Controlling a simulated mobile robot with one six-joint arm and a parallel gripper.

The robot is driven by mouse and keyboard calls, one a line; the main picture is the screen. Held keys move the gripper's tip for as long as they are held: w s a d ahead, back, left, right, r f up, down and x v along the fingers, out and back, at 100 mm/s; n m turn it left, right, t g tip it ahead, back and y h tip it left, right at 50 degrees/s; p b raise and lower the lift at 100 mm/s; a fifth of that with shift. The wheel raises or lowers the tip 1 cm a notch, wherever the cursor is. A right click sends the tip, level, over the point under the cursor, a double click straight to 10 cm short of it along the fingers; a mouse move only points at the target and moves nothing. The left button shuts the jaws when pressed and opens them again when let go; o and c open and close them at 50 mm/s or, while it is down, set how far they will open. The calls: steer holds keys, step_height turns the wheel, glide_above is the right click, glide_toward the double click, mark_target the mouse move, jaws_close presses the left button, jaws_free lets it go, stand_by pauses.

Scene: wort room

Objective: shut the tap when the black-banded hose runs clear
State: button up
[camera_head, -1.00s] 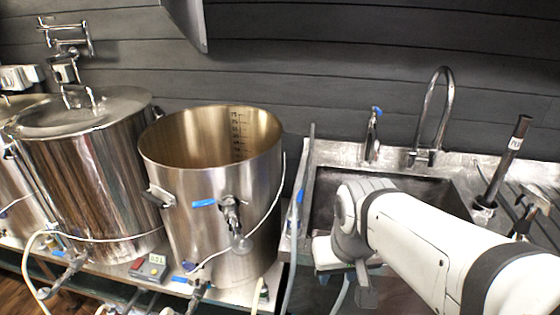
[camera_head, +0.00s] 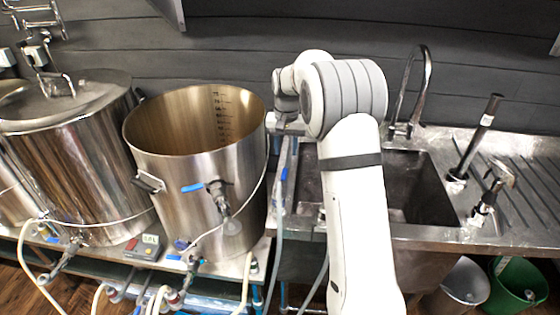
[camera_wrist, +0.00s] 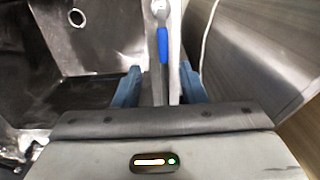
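In the wrist view my gripper (camera_wrist: 160,70) is open, its two blue fingers apart on either side of a narrow metal strip. A blue lever on a metal fitting (camera_wrist: 163,46) lies just beyond the fingertips, in line with the gap. In the head view a small blue piece (camera_head: 284,173) shows at the sink's left edge, below my gripper (camera_head: 284,124); it may be the same lever. A pale hose (camera_head: 279,225) hangs below this edge. I cannot make out a black band on it or how clear its flow is.
The sink (camera_head: 432,190) has a tall curved faucet (camera_head: 425,75) behind it. An open steel kettle (camera_head: 165,150) stands close on the left, with a lidded one (camera_head: 70,150) beyond. A dark-topped rod (camera_head: 478,135) stands on the drainboard. A green bucket (camera_head: 522,280) is below.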

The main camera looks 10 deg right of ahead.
mark_target(284, 171)
steer(key=shift+w+f, duration=1.05)
steer(key=shift+f, duration=0.05)
step_height(284, 171, down, 7)
steer(key=shift+f+p, duration=0.1)
steer(key=shift+p, duration=0.55)
jaws_close()
